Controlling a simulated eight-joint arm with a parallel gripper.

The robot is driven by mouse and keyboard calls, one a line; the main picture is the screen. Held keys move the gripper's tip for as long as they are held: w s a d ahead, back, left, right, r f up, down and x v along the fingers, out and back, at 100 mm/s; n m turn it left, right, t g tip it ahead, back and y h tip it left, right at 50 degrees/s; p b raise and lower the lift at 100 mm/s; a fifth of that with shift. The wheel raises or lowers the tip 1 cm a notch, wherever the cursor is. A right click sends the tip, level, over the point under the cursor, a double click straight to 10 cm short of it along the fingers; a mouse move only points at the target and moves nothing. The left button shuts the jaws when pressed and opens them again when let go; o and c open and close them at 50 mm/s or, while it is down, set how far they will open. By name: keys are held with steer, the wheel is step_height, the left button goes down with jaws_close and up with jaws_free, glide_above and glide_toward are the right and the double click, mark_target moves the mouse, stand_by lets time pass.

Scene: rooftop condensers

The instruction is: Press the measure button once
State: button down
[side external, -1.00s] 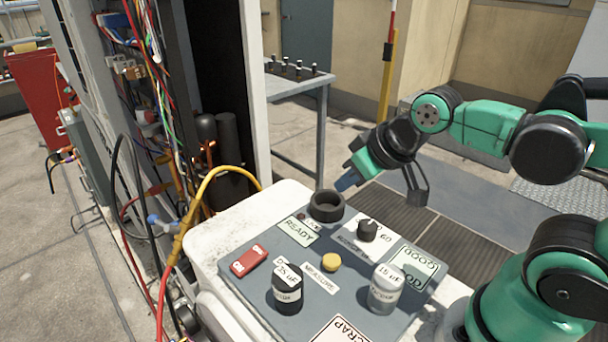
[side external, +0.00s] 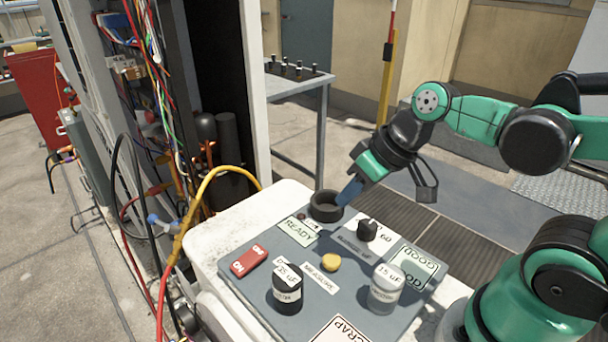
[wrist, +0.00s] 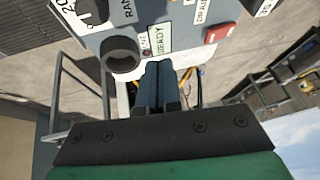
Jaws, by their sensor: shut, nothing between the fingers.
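The measure button is a yellow round cap (side external: 331,262) near the middle of the grey panel (side external: 345,300), beside a label reading MEASURE. My gripper (side external: 342,203) is shut and empty, with its blue fingers at the right rim of the black round socket (side external: 325,207) at the panel's back edge. Its fingertips are behind and above the button, apart from it. In the wrist view the shut blue fingers (wrist: 156,68) point towards the READY label beside the socket (wrist: 120,54). The button is not visible in the wrist view.
Around the button stand a black 35 uF capacitor (side external: 287,289), a white 15 uF capacitor (side external: 385,289), a black knob (side external: 367,230) and a red switch (side external: 248,261). A yellow hose (side external: 205,185) curves at the left. A grey table (side external: 297,90) stands behind.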

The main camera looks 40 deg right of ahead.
mark_target(338, 258)
steer(key=shift+s+a+r+n+g+y, duration=0.25)
steer(key=shift+a+r+n+y, duration=0.25)
steer(key=shift+y, duration=0.55)
steer(key=shift+s+a+r+n+g+y, duration=0.2)
steer(key=shift+a+r+n+g+y, duration=0.15)
steer(key=shift+a+n+y, duration=0.55)
steer(key=shift+s+a+r+n+g+y, duration=0.25)
steer(key=shift+r+y, duration=0.25)
steer(key=shift+y, duration=0.75)
steer(key=shift+f, duration=0.1)
steer(key=shift+f, duration=4.3)
steer(key=shift+r, duration=2.5)
